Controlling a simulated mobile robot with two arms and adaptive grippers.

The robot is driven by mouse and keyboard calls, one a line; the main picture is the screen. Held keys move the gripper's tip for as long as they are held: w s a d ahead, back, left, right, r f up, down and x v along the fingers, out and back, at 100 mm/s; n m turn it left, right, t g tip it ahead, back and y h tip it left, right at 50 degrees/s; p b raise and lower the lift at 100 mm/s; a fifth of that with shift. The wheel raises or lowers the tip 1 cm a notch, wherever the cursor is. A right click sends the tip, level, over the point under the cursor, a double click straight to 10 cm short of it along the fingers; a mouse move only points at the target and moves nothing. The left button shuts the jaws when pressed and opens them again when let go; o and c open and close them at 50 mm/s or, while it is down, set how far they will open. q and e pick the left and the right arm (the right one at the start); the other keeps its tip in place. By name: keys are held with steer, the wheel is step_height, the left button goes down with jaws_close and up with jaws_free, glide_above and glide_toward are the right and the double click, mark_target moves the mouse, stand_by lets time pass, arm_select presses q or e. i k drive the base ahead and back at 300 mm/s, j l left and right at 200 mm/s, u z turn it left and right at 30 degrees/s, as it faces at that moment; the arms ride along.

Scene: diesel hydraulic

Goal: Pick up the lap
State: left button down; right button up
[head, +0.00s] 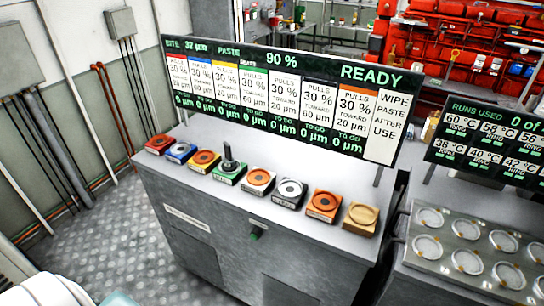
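A dark upright handle on a round base, which looks like the lap (228,158), stands on the green block (229,175) in a row on the grey cabinet in the head view. It is upright and nothing holds it. Other blocks in the row are red (160,145), blue (181,153), orange (258,182), dark grey (290,194) and tan (361,218), with round faces on top. Neither of my grippers is in view. A white and teal part at the bottom left corner seems to be mine.
A second bench with a plate of round wells (472,250) and another board (490,140) is at the right. Metal floor (110,240) lies open at left.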

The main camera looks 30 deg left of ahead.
mark_target(229, 165)
steer(key=j+z, duration=0.35)
steer(key=j, duration=0.2)
steer(key=j+z, duration=0.4)
steer(key=j, duration=0.2)
steer(key=j+z, duration=0.35)
steer(key=j, duration=0.2)
